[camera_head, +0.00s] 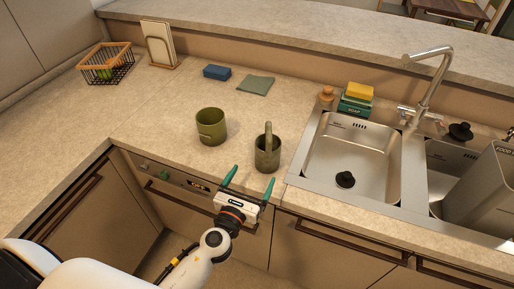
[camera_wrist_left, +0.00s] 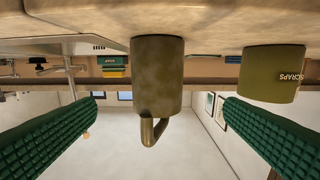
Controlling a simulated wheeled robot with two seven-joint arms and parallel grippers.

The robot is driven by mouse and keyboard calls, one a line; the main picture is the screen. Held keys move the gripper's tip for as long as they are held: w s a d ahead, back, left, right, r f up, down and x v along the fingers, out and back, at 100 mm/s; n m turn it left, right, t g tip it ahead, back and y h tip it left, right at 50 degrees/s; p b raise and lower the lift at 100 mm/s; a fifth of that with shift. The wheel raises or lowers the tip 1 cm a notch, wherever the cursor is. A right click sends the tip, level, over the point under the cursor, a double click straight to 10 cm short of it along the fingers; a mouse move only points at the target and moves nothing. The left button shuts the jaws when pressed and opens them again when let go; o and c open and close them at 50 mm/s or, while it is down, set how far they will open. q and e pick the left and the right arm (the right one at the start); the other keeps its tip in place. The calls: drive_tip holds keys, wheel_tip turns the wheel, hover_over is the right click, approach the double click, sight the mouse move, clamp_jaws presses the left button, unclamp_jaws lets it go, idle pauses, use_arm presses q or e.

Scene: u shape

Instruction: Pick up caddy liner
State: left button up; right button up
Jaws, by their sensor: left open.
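A dark olive cylindrical pail with a loop handle, which looks like the caddy liner (camera_head: 262,160), stands upright near the counter's front edge, left of the sink. It also shows in the left wrist view (camera_wrist_left: 158,75), upside down, between my fingers in the picture and beyond their tips. A wider olive caddy (camera_head: 211,127) stands apart to its left; in the left wrist view the caddy (camera_wrist_left: 270,75) bears the word SCRAPS. My left gripper (camera_head: 253,173) is open and empty in front of the liner, near the counter edge. My right gripper is out of view.
The sink (camera_head: 351,160) lies right of the liner. A wire basket (camera_head: 107,65) is at the far left. The counter around the caddy is mostly clear.

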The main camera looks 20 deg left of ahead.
sight(268, 150)
use_arm(q)
drive_tip(key=w, duration=0.4)
drive_tip(key=w+p, duration=0.1)
drive_tip(key=w, duration=0.6)
drive_tip(key=shift+w+d+r, duration=0.1)
drive_tip(key=shift+w+d, duration=0.3)
drive_tip(key=shift+s, duration=0.1)
drive_tip(key=shift+c, duration=0.5)
drive_tip(key=shift+r, duration=0.1)
drive_tip(key=c, duration=1.1)
